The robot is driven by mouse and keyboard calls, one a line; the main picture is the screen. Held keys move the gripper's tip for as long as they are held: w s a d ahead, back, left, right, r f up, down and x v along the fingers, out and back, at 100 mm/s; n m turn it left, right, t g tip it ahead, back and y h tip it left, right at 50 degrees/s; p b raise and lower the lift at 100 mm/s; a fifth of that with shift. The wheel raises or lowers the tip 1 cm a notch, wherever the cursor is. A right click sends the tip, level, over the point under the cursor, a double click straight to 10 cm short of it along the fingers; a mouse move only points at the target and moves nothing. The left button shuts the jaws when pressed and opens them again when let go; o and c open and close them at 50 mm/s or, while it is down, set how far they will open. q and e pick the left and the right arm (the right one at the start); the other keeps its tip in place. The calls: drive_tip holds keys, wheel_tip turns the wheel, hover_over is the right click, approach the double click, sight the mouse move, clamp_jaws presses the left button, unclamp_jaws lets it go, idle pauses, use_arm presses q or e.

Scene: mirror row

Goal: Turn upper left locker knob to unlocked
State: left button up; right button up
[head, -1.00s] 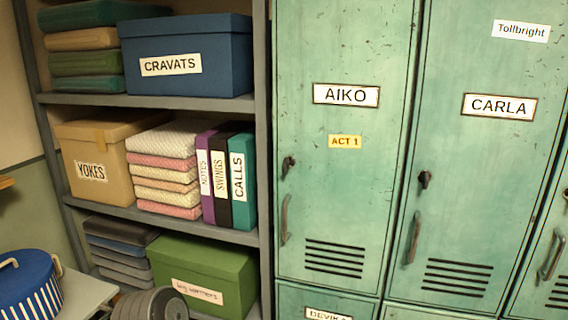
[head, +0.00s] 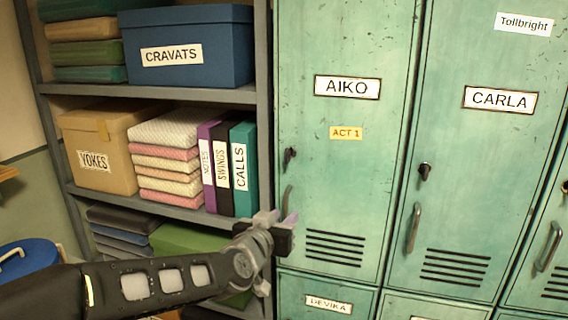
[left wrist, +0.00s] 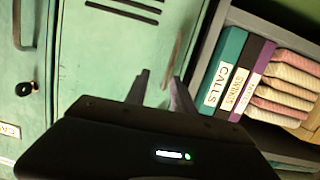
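The upper left locker (head: 345,45) is green, labelled AIKO, and its door is closed. Its small dark knob (head: 289,156) sits near the door's left edge, above a grey pull handle (head: 287,203). My left gripper (head: 283,219) is below the knob, by the lower end of that handle, with nothing in its fingers. In the left wrist view the gripper (left wrist: 157,88) shows two fingers spread apart, pointing at the door beside the handle (left wrist: 172,60). The AIKO knob is not visible in that view. My right gripper is not in view.
The CARLA locker (head: 480,50) stands to the right with its own knob (head: 424,171) and handle (head: 413,230). A shelf unit (head: 263,90) with boxes, folded cloths and binders is at the left. The DEVIKA locker (head: 325,290) is below.

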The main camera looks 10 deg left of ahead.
use_arm(q)
drive_tip(key=t, duration=0.2)
approach(285, 156)
drive_tip(key=w, duration=0.1)
drive_tip(key=shift+w+d, duration=0.1)
drive_tip(key=shift+d, duration=0.1)
drive_tip(key=shift+w+d+f+p, duration=0.1)
drive_tip(key=shift+w+p, duration=0.35)
drive_tip(key=shift+w, duration=1.5)
drive_tip(key=shift+w+d+p, duration=0.15)
drive_tip(key=shift+w+p, duration=0.25)
drive_tip(key=shift+w, duration=1.6)
drive_tip(key=shift+c, duration=0.2)
clamp_jaws()
